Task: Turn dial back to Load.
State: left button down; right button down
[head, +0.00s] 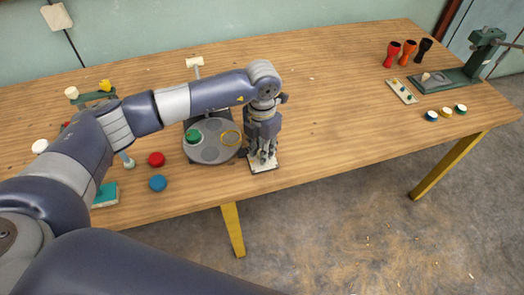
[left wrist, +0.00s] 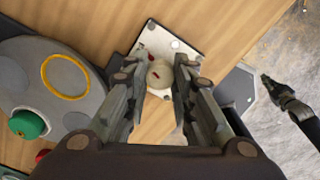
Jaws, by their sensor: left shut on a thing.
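The dial is a round cream knob (left wrist: 160,73) with a red mark on top, on a white plate with small corner screws (left wrist: 186,29). The plate (head: 257,167) lies by the table's front edge in the head view. My left gripper (head: 264,158) points down over it, and its fingers (left wrist: 160,92) are shut on the knob from both sides. The fingers hide parts of the plate, and no lettering is legible. A grey round turntable (head: 211,155) stands just left of the plate, with a green cap (head: 193,137) and a yellow ring (head: 231,138) on it.
Red (head: 156,159) and blue (head: 158,183) caps lie left of the turntable. Goblet drums (head: 408,52), a green press (head: 470,72) and several caps stand at the right. The table's middle is clear. A dark jointed part, seemingly mine, shows over the floor in the wrist view.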

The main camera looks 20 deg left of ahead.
pick_arm(q)
jog(key=shift+n+b, duration=0.3)
jog(key=shift+n, duration=1)
jog(key=c, duration=1.3)
grip_release()
jog(key=shift+r, duration=0.1)
notch_tip(320, 180, up, 12)
jog(key=shift+f, duration=0.1)
